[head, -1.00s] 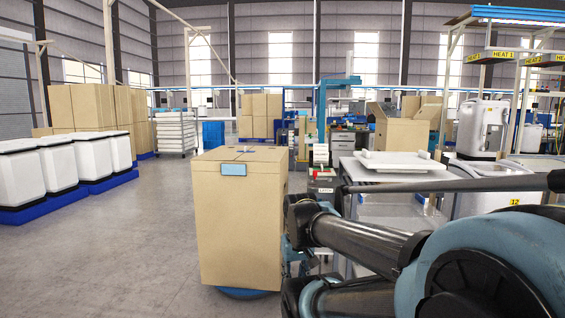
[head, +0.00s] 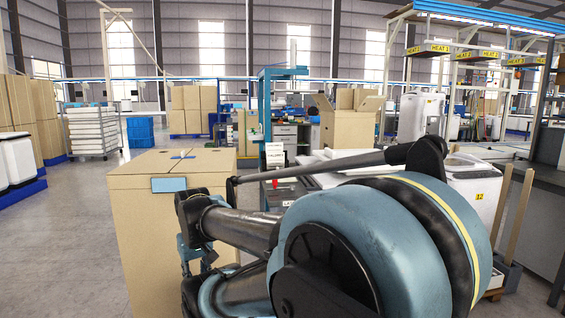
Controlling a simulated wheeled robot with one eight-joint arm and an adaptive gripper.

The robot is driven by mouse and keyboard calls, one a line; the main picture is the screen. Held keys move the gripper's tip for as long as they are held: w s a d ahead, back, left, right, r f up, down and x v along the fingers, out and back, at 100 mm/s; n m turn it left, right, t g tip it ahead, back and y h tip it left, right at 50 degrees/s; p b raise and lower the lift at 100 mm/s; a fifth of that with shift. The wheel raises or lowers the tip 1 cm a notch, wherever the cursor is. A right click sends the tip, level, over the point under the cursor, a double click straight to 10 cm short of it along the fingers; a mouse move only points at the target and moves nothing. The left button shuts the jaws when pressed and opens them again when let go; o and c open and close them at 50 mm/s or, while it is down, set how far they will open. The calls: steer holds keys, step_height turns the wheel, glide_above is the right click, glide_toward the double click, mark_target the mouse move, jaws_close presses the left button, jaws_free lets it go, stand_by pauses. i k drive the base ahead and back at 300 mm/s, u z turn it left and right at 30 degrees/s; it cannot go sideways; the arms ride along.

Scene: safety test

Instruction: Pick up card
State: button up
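A large cardboard box (head: 150,235) stands at the left front. A flat light-blue rectangle (head: 169,185) sits at the top of its front face. It may be the card, but I cannot tell for sure. My gripper (head: 196,258) shows only in part, as a small teal and dark shape beside the box's right side, below the end of my arm. I cannot make out its fingers or anything held. Whether it touches the box is unclear. My arm hides much of the lower middle and right.
A stand with white signs and a red button (head: 275,183) is behind my arm. A workbench (head: 545,190) stands at the right and white bins (head: 15,165) at the far left. Bare floor (head: 75,235) lies left of the box. A wheeled rack (head: 94,130) stands behind.

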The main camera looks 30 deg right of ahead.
mark_target(274, 160)
steer(key=z, duration=0.5)
steer(key=i, duration=0.8)
steer(key=z, duration=0.6)
